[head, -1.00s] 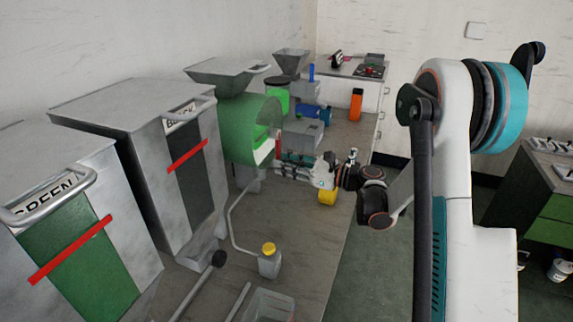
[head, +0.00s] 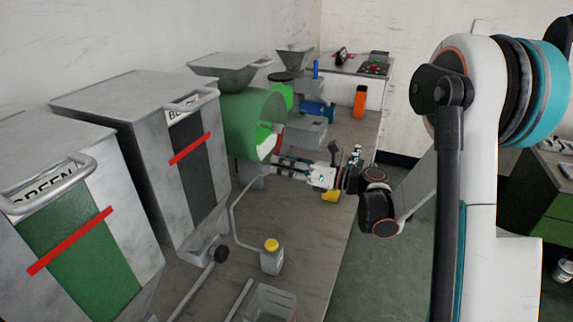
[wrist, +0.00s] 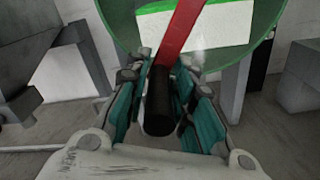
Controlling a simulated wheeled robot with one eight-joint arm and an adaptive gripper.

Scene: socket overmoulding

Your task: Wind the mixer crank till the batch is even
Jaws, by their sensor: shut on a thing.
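The mixer is a green drum (head: 245,115) on the bench, with a red crank arm (head: 278,138) at its right side. My gripper (head: 283,163) is at the crank, in front of the drum's open-looking face. In the wrist view the red crank arm (wrist: 181,32) runs down to a black handle (wrist: 158,105). The handle lies between the teal fingers of my gripper (wrist: 165,98), which are shut on it. A white block with a bright green top (wrist: 205,25) shows inside the drum rim (wrist: 276,18).
Grey bins labelled GREEN (head: 70,215) and, partly hidden, black (head: 180,150) stand left of the mixer. A yellow-capped bottle (head: 271,258) and a clear tub (head: 268,304) are on the near bench. An orange bottle (head: 360,102) stands farther back.

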